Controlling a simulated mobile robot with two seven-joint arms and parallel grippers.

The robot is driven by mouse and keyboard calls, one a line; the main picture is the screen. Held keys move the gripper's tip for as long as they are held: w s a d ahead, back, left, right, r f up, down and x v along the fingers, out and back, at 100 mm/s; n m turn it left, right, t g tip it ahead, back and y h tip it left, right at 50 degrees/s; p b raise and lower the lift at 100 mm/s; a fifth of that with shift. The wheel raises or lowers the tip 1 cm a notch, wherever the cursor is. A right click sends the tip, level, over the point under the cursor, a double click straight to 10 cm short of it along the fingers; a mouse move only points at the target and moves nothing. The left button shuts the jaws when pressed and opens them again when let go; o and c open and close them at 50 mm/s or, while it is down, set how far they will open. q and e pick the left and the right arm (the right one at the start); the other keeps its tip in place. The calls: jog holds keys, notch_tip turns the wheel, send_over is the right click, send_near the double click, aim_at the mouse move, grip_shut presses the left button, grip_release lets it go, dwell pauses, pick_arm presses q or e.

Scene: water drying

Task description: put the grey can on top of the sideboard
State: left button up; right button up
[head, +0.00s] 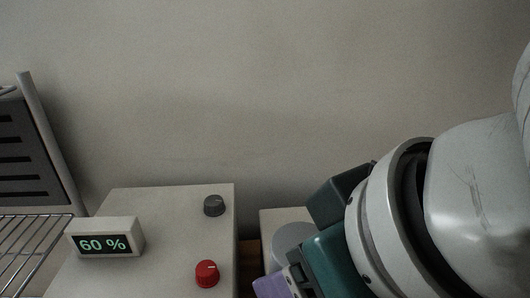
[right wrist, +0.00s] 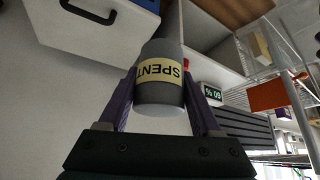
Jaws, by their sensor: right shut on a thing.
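The grey can (right wrist: 162,96) has a cream label reading "SPENT" and sits between the purple fingers of my right gripper (right wrist: 162,84), which is shut on it. In the head view the can (head: 292,238) shows only as a grey round end, partly hidden by my teal gripper body. A pale top (head: 270,217), possibly the sideboard, shows behind the can; my gripper covers most of it. I cannot tell whether the can touches it. My left gripper is not in view.
Left of the can stands a pale unit (head: 150,215) with a dark knob (head: 214,205), a red knob (head: 207,273) and a "60 %" display (head: 105,238). A narrow gap separates it from the pale top. A wire rack (head: 30,245) is at the far left.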

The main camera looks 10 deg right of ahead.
jog(key=shift+n+y, duration=0.4)
jog(key=shift+n, duration=0.5)
jog(key=s+a+f+b, duration=0.1)
jog(key=f+b, duration=0.1)
jog(key=f, duration=0.6)
jog(key=s+a+f+b, duration=0.1)
jog(key=f+b, duration=0.2)
jog(key=f, duration=0.5)
jog(key=s+a+f+b, duration=0.1)
jog(key=s+f+b, duration=0.1)
jog(key=f, duration=0.7)
jog(key=shift+a+b, duration=0.4)
jog(key=shift+b, duration=0.2)
pick_arm(q)
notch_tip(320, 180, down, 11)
jog(key=b, duration=0.1)
jog(key=shift+b, duration=0.35)
pick_arm(e)
jog(key=shift+g, duration=0.3)
jog(key=shift+f, duration=2.05)
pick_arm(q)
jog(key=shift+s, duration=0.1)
pick_arm(e)
jog(key=shift+f, duration=0.15)
jog(key=o, duration=1.5)
jog(key=shift+c, duration=0.2)
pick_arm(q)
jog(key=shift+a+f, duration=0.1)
